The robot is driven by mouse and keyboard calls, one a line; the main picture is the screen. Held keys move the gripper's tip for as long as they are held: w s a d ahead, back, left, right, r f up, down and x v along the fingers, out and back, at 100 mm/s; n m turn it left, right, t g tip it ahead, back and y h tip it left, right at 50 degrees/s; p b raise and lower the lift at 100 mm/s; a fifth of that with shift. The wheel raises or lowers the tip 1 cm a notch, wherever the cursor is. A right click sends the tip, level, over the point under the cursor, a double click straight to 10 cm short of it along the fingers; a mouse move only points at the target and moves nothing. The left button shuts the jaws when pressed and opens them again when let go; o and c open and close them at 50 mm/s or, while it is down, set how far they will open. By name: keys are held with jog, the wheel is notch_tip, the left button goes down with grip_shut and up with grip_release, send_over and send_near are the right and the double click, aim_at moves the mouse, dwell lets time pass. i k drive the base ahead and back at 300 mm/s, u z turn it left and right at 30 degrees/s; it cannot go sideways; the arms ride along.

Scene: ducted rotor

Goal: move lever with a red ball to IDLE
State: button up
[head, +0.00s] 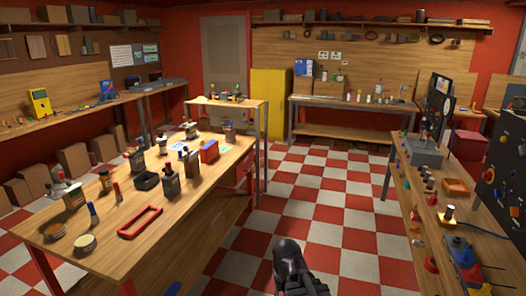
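I cannot make out for sure a lever with a red ball or an IDLE label; the parts on the benches are too small. A grey box (424,152) with small upright parts stands on the right bench. Small red parts lie nearer on that bench, one of them a red cone-like piece (431,264). A dark part of my arm, seemingly my gripper (290,262), shows at the bottom centre over the floor, apart from both benches. Its fingers cannot be made out, and I see nothing held.
The left wooden bench (215,185) carries bottles, tins, a red frame (140,222) and a black tray (147,181). The right bench (400,204) holds an orange tray (455,187) and dark upright panels. The checkered floor (325,205) between them is clear. A yellow cabinet (270,100) stands behind.

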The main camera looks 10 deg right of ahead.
aim_at(428, 135)
jog(key=z, duration=0.05)
jog(key=i, duration=1.7)
jog(key=z, duration=0.7)
jog(key=i, duration=0.65)
jog(key=z, duration=0.8)
jog(key=i, duration=0.65)
jog(key=z, duration=0.4)
jog(key=k, duration=0.65)
